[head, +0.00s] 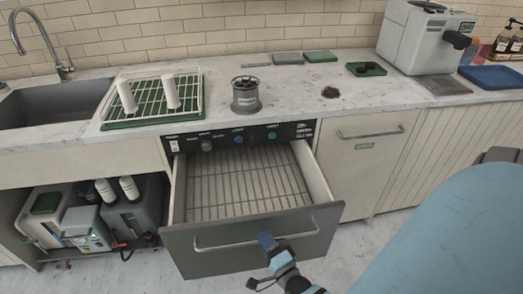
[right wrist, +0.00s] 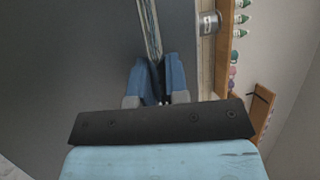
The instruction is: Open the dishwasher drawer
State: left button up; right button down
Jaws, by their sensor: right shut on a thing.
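The dishwasher drawer (head: 200,266) is pulled well out from under the counter in the head view, with its wire rack (head: 245,180) showing empty inside. A long bar handle (head: 222,245) runs across its grey front. My right gripper (head: 267,241) is at the middle of this handle. In the right wrist view, the blue fingers of my right gripper (right wrist: 156,80) are shut around the handle bar (right wrist: 150,32). The control panel (head: 222,136) with its knobs sits above the drawer opening. My left gripper is not in view.
Above the drawer, a grey round container (head: 245,97) stands on the marble counter, beside a green rack (head: 140,115) with two white cylinders. A closed cabinet with a bar handle (head: 370,135) adjoins on the right. Free floor (head: 350,240) shows in front of the cabinet.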

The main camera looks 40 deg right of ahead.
jog(key=shift+s+a, duration=0.45)
jog(key=shift+s, duration=0.25)
jog(key=shift+s+a, duration=0.4)
jog(key=shift+s, duration=0.25)
jog(key=c, duration=1.1)
grip_release()
jog(key=shift+c, duration=0.2)
